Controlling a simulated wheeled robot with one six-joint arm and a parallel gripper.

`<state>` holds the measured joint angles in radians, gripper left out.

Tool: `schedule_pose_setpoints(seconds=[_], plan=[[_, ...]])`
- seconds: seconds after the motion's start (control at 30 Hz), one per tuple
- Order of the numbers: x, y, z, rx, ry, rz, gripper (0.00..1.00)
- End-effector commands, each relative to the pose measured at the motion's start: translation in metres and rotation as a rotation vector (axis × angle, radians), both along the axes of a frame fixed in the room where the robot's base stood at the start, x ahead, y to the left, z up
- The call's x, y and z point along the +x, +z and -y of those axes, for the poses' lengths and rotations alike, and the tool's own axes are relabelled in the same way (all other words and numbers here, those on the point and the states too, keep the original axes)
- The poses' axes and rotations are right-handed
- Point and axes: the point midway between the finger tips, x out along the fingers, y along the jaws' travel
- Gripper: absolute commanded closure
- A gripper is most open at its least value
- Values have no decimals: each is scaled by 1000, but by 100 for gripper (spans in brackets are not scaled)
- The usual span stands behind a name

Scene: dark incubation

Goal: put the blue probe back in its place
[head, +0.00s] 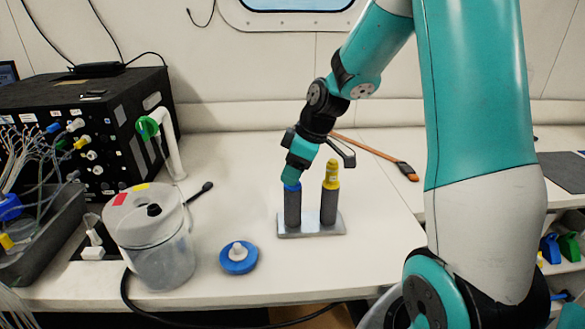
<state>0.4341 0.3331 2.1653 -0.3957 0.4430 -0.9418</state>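The holder is a light grey base plate (310,231) with two dark grey upright cylinders on the white bench. A blue ring, seemingly part of the blue probe (292,187), shows at the top of the left cylinder (292,208). The yellow probe (331,174) stands upright in the right cylinder (328,207). My gripper (297,170) comes down from the upper right, directly over the blue part. It hides whatever is above the blue ring. The fingers cannot be made out clearly, so their grip on the probe is unclear.
A clear jar with a white lid (150,215) stands left of the holder, with a blue disc with a white knob (238,257) between them. A black instrument box (110,125) and cables fill the left. An orange-handled brush (380,155) lies behind. Bench right of the holder is clear.

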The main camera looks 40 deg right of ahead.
Motion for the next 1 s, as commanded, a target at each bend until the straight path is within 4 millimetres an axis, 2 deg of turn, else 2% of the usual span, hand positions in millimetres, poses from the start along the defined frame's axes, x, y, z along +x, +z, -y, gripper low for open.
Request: schedule_pose_setpoints(seconds=[0.3,0.47,1.0], plan=[[0,1,0,0,0,0,40],[-4,16,5,0,-2,3,40],[-41,135,37,-3,-2,3,40]])
